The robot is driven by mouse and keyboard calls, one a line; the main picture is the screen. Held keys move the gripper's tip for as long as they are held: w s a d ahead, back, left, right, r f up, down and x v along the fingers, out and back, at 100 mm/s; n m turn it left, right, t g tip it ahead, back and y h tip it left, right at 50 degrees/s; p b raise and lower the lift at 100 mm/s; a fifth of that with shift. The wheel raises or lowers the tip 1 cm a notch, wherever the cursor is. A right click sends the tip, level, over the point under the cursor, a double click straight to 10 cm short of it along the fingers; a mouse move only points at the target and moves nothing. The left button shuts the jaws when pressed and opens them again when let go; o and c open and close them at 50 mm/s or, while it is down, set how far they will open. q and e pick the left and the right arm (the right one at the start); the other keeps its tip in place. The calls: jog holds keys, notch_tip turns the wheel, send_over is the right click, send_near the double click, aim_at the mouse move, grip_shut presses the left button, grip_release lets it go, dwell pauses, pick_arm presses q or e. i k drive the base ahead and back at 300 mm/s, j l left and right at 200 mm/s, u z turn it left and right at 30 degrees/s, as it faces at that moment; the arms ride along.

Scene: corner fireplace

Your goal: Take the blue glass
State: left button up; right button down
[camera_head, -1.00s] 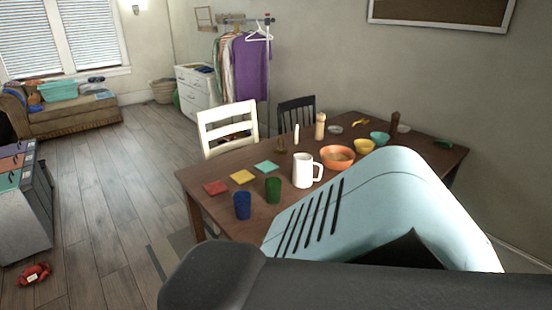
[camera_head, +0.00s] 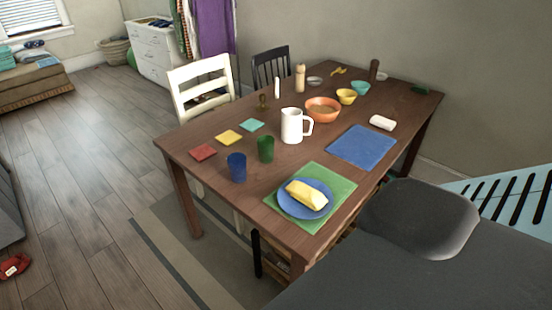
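The blue glass (camera_head: 237,168) stands upright on the wooden dining table (camera_head: 205,131), near its left front edge. A green glass (camera_head: 266,149) stands just right of and behind it, with a small gap between them. Neither of my grippers shows in the head view.
A white pitcher (camera_head: 293,126), red coaster (camera_head: 203,152), yellow coaster (camera_head: 229,137) and blue plate (camera_head: 288,205) on a green placemat (camera_head: 339,190) surround the glasses. A white chair (camera_head: 203,90) stands behind the table. The floor left of the table is open.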

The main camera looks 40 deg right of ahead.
aim_at(236, 161)
jog(key=i+z, duration=0.15)
jog(key=z, duration=0.3)
jog(key=i+j+z, duration=0.1)
jog(key=z, duration=0.3)
jog(key=j+z, duration=0.25)
jog(key=z, duration=0.2)
jog(key=i+j+z, duration=0.2)
jog(key=z, duration=0.2)
jog(key=i+j+z, duration=0.15)
jog(key=j+z, duration=0.25)
jog(key=l, duration=0.1)
